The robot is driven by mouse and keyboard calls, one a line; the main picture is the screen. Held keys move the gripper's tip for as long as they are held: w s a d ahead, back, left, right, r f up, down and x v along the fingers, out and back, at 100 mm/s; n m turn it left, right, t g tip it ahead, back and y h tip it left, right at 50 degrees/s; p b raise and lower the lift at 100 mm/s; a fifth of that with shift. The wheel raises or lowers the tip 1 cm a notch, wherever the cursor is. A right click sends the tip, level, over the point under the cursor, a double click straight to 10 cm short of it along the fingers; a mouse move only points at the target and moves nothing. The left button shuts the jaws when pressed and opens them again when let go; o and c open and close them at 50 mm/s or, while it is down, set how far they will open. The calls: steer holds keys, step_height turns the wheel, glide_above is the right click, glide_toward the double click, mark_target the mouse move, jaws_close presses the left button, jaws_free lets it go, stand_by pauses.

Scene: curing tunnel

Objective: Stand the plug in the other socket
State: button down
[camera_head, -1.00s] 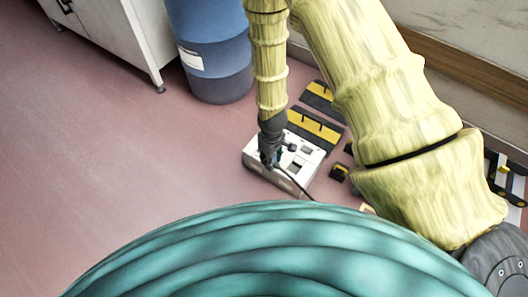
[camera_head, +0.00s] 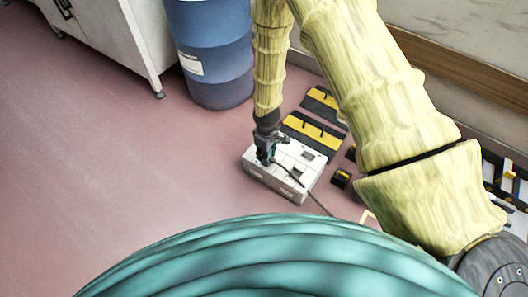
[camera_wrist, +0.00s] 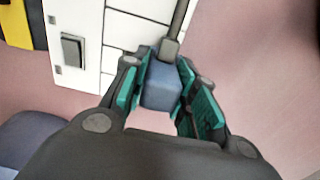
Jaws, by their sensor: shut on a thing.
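My gripper (camera_head: 265,158) is shut on the plug, a small blue-grey block (camera_wrist: 161,86) with a dark cable, between its teal finger pads in the wrist view. In the head view the gripper is at the left back part of the white socket box (camera_head: 255,171), and the plug is too small to make out. The box also shows in the wrist view (camera_wrist: 91,85), with a grey raised square (camera_wrist: 73,50) on its face. I cannot tell whether the plug touches the box.
A blue drum (camera_head: 213,60) stands behind the box, and a white cabinet (camera_head: 115,40) is at back left. Black and yellow floor pieces (camera_head: 315,132) lie just behind and right of the box. The floor on the left is clear.

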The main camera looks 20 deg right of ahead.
steer(key=shift+w+d+f+b, duration=0.15)
steer(key=shift+w+f+b, duration=0.65)
steer(key=shift+w+f, duration=0.3)
steer(key=shift+w+d+f+b, duration=0.15)
steer(key=shift+w+f+b, duration=0.7)
steer(key=shift+w, duration=0.35)
steer(key=shift+f, duration=0.15)
steer(key=c, duration=1.1)
jaws_free()
step_height(320, 180, up, 12)
steer(key=p, duration=0.5)
steer(key=s+f+m+y, duration=0.15)
steer(key=s+f, duration=0.25)
steer(key=s, duration=0.4)
steer(key=s+f+m+h, duration=0.1)
steer(key=s+f+m, duration=0.15)
steer(key=s, duration=0.55)
steer(key=s+d+m, duration=0.1)
steer(key=s, duration=0.5)
steer(key=s+d+m, duration=0.1)
steer(key=s, duration=0.6)
steer(key=s+d+f+m, duration=0.1)
steer(key=s+m, duration=0.1)
steer(key=s, duration=0.5)
steer(key=shift+s+d, duration=0.15)
steer(key=shift+s, duration=0.1)
